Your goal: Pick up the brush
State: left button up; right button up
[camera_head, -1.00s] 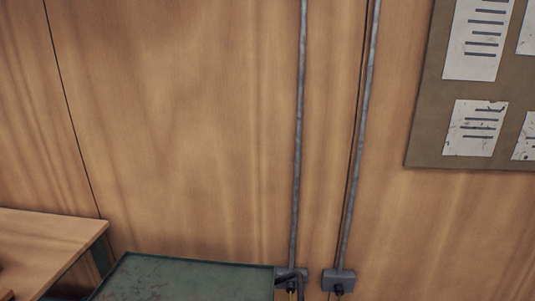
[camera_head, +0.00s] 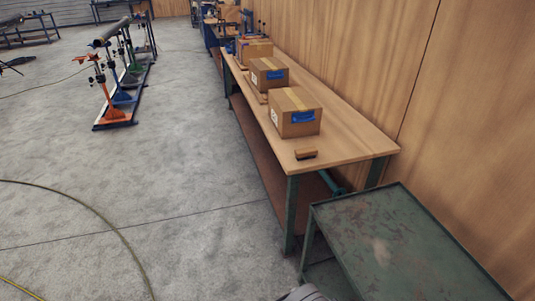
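A small brush (camera_head: 306,154) with a tan top and dark underside lies on the near end of the long wooden workbench (camera_head: 340,143), close to its front corner. It is small in the head view, so its bristles are hard to make out.
Several cardboard boxes, the nearest (camera_head: 296,112) just behind the brush, stand along the bench. A worn green metal cart (camera_head: 400,245) stands at the near right by the wooden wall. Pipe stands (camera_head: 114,105) are at the far left. The concrete floor (camera_head: 150,170) between is largely open.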

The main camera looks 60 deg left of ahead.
aim_at(310, 152)
jog(key=u, duration=1.7)
jog(key=i+j+z, duration=0.2)
jog(key=i, duration=0.25)
jog(key=i+j+z, duration=0.15)
jog(key=i+j, duration=0.25)
jog(key=i+j+z, duration=0.2)
jog(key=i+j, duration=0.15)
jog(key=i+j+z, duration=0.15)
jog(key=i+j, duration=0.2)
jog(key=j, duration=0.2)
jog(key=i+j+z, duration=0.2)
jog(key=i+j, duration=0.15)
jog(key=j, duration=0.15)
jog(key=i+j+z, duration=0.15)
jog(key=i+j, duration=0.15)
jog(key=j, duration=0.25)
